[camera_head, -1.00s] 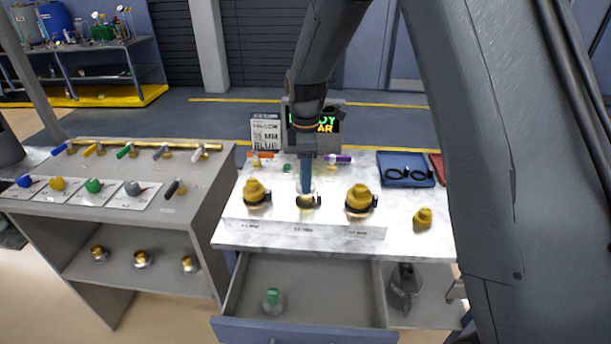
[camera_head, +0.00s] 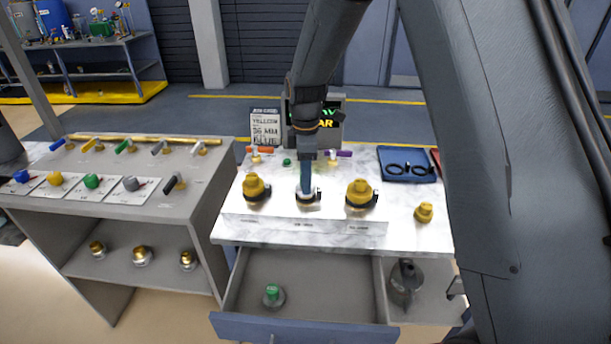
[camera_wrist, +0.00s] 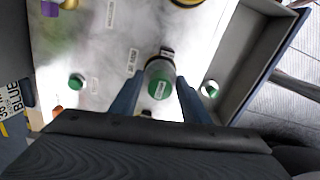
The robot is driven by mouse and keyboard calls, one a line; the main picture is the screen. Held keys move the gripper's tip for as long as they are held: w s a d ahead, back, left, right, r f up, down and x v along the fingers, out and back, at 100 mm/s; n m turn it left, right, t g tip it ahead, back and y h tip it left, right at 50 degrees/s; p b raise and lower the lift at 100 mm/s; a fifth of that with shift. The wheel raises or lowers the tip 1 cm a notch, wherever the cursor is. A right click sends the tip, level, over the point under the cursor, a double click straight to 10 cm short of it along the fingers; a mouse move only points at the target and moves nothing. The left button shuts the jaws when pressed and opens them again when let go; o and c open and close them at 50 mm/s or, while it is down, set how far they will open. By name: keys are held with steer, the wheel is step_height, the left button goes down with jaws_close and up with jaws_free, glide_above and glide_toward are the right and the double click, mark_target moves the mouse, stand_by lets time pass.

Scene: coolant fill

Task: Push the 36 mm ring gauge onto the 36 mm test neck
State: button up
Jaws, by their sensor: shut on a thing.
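My gripper (camera_head: 306,186) points straight down over the middle test neck (camera_head: 315,201) on the marble bench top. It is shut on a grey ring gauge (camera_head: 303,197) with a green, labelled top, which shows between the fingers in the wrist view (camera_wrist: 158,88). The gauge is at the neck, with a black clip beside it. The fingers hide much of the contact, so I cannot tell how far the gauge sits over the neck.
Yellow-capped necks stand close on the left (camera_head: 256,188) and right (camera_head: 360,193). A brass fitting (camera_head: 424,212) stands farther right, before a blue tray (camera_head: 407,166). The open drawer (camera_head: 325,300) holds another green-topped piece (camera_head: 272,294). A display (camera_head: 325,132) stands behind.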

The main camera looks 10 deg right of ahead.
steer(key=o, duration=1.2)
steer(key=shift+c, duration=0.2)
step_height(320, 180, up, 8)
steer(key=shift+f+b, duration=0.1)
steer(key=shift+b, duration=1.15)
steer(key=s+d+f+m, duration=0.2)
steer(key=s+d+m, duration=0.2)
steer(key=s, duration=0.3)
steer(key=s+d+f+m+t+b, duration=0.1)
steer(key=s+d+f+m, duration=0.1)
steer(key=s+d+m, duration=0.2)
steer(key=s+d+f+m+b, duration=0.1)
steer(key=s+d+f+m, duration=0.2)
steer(key=s+m, duration=0.6)
steer(key=shift+s+d, duration=0.45)
steer(key=shift+s, duration=0.5)
